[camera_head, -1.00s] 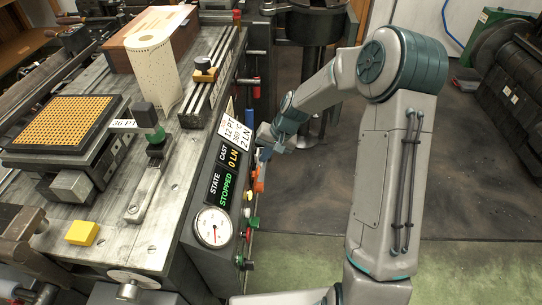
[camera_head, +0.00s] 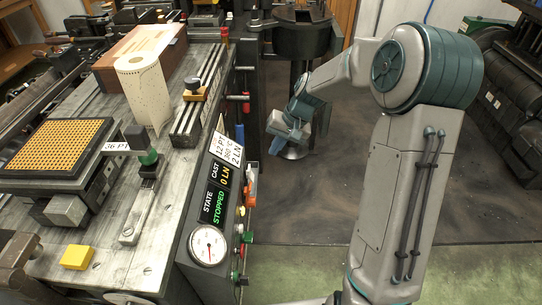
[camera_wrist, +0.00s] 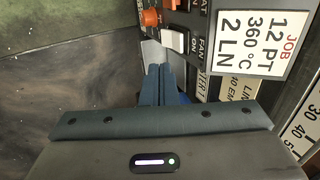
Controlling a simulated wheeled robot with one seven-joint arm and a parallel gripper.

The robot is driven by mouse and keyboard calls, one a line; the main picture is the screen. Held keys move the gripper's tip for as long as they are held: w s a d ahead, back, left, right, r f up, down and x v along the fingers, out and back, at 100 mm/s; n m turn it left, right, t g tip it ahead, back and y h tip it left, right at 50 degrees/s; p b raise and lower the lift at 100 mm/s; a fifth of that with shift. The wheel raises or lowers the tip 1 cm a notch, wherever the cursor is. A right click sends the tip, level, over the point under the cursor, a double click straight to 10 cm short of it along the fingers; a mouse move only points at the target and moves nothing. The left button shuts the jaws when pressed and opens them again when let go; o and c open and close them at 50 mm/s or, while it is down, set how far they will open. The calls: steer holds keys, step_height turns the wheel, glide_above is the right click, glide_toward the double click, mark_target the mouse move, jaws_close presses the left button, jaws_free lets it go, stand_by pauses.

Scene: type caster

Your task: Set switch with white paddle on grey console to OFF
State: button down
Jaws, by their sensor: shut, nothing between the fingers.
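The white paddle switch (camera_wrist: 173,40) shows in the wrist view on the dark console panel, beside a label reading FAN and ON. It appears tilted, but I cannot tell its set position for sure. My gripper (camera_wrist: 157,68) is shut and empty, its fingertips just below the paddle in the picture, with no contact clear. In the head view my gripper (camera_head: 280,143) hangs to the right of the grey console (camera_head: 172,250), with a gap between them. The paddle is too small to tell there.
An orange control (camera_wrist: 150,18) sits next to the paddle, with a JOB card (camera_wrist: 250,40) to the right. In the head view a gauge (camera_head: 208,245), a STOPPED display (camera_head: 214,207) and coloured knobs line the console edge. Open floor (camera_head: 310,205) lies to the right.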

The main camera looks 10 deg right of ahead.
mark_target(253, 175)
steer(key=shift+d+r, duration=0.1)
steer(key=shift+r, duration=0.35)
steer(key=shift+f, duration=0.1)
steer(key=d+f+t+y+b, duration=0.1)
steer(key=d+f+y+b, duration=0.1)
steer(key=d+f+y, duration=0.6)
steer(key=shift+d+f+t+y, duration=0.3)
steer(key=shift+d+f+y, duration=0.05)
steer(key=shift+f+y, duration=0.15)
steer(key=shift+s+a, duration=0.1)
steer(key=shift+a, duration=0.05)
steer(key=x, duration=1.3)
steer(key=shift+a+f, duration=0.15)
steer(key=shift+a, duration=0.25)
